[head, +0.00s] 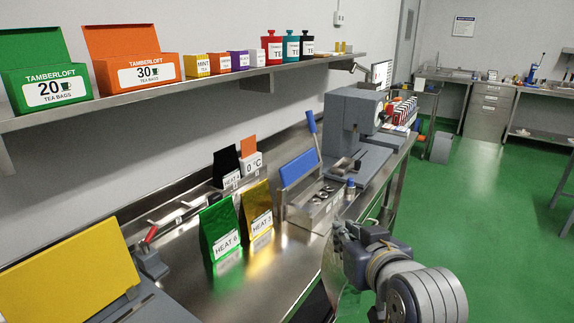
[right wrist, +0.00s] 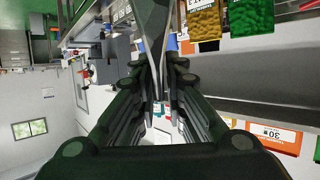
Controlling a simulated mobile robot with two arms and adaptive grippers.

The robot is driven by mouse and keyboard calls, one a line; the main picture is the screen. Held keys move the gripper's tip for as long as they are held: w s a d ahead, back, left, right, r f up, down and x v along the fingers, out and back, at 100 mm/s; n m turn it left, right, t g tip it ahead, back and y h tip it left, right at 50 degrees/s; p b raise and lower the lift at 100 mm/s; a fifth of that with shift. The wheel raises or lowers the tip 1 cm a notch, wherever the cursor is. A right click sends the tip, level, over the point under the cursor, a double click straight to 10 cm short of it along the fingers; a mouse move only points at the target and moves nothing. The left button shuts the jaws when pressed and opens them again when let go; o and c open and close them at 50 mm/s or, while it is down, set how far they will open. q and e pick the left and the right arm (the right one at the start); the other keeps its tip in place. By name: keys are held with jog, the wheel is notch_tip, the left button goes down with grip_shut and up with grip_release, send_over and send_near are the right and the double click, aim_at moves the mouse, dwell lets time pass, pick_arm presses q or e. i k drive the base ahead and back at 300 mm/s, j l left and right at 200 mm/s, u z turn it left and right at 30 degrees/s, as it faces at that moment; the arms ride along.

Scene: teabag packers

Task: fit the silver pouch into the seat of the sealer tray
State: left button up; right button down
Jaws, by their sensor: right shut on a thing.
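My right gripper (head: 347,232) hangs at the front edge of the bench, beside the metal tray unit. In the right wrist view its fingers (right wrist: 160,75) are closed on a grey, silvery sheet-like thing, which I take as the silver pouch (right wrist: 152,22). In the head view a shiny silver shape (head: 333,268) hangs below the gripper, partly hidden by it. The likely sealer tray (head: 312,212) is a metal box with round fittings on top, a blue panel (head: 298,167) behind it and a blue lever. I cannot make out its seat clearly. My left gripper is out of view.
A green pouch (head: 219,232) and a gold pouch (head: 257,213) stand upright left of the tray. A black pouch (head: 226,164) stands behind them. A grey machine (head: 350,118) is farther back. A yellow panel (head: 67,268) is at front left. A shelf (head: 180,92) runs above.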

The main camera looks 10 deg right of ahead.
aim_at(343, 167)
jog(key=i+l+u, duration=0.25)
jog(key=l, duration=0.15)
jog(key=i+l+u, duration=0.1)
jog(key=l+u, duration=0.15)
jog(key=l, duration=0.15)
jog(key=i+l+u, duration=0.1)
jog(key=l+u, duration=0.15)
jog(key=l, duration=0.2)
jog(key=i+l+u, duration=0.1)
jog(key=l+u, duration=0.15)
jog(key=l, duration=0.9)
jog(key=i, duration=0.55)
